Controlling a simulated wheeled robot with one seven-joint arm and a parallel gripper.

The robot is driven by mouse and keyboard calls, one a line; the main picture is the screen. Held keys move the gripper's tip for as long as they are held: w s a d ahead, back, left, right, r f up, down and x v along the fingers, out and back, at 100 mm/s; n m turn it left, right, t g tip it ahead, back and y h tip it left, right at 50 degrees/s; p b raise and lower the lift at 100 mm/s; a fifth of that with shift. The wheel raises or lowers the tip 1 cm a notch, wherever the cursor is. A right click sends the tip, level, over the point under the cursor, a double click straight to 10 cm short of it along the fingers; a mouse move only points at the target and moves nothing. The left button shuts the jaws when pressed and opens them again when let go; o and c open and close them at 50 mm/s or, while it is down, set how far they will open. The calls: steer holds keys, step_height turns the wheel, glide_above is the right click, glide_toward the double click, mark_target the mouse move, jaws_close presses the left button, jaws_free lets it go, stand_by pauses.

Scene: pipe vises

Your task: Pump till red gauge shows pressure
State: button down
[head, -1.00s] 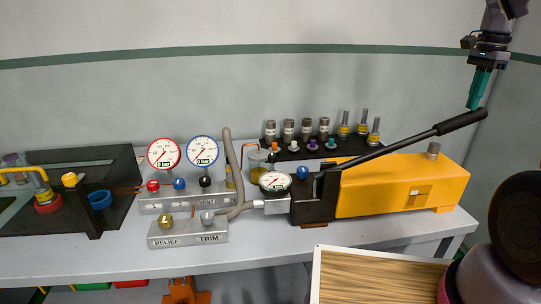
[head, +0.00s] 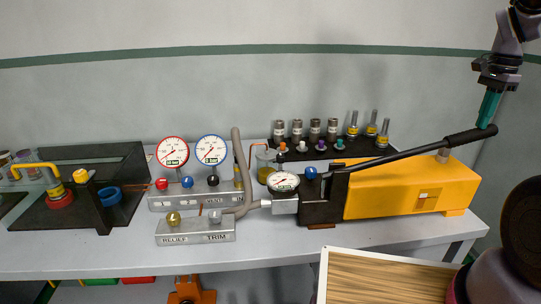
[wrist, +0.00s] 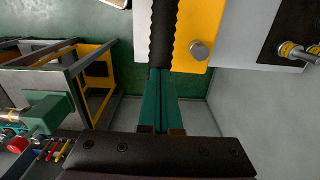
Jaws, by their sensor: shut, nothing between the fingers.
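The yellow hand pump (head: 385,196) stands on the bench, with its black lever (head: 400,155) slanting up to the right. My gripper (head: 485,125) is shut, its teal fingertips at the top of the lever's grip end (head: 468,138). They appear to touch it from above, not around it. In the wrist view the shut fingers (wrist: 161,72) meet the ridged black grip (wrist: 165,30). The red-rimmed gauge (head: 172,152) stands on the manifold beside the blue-rimmed gauge (head: 211,150); its readout is too small to read surely. A third gauge (head: 284,182) sits at the pump's front.
The relief and trim block (head: 195,232) has a brass knob (head: 173,218). A black rack (head: 330,150) holds several fittings behind the pump. A black tray (head: 120,160) lies at the left. A wood-topped surface (head: 385,278) is in front. The wall is close behind.

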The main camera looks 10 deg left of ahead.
mark_target(480, 138)
steer(key=shift+d+f, duration=0.2)
steer(key=shift+f, duration=0.45)
steer(key=shift+w+d+f, duration=0.1)
steer(key=shift+d+f, duration=0.15)
steer(key=shift+f, duration=0.9)
steer(key=shift+w+d+f, duration=0.1)
steer(key=shift+d+f, duration=0.1)
steer(key=shift+f, duration=0.9)
steer(key=shift+d+f, duration=0.2)
steer(key=shift+f, duration=2.15)
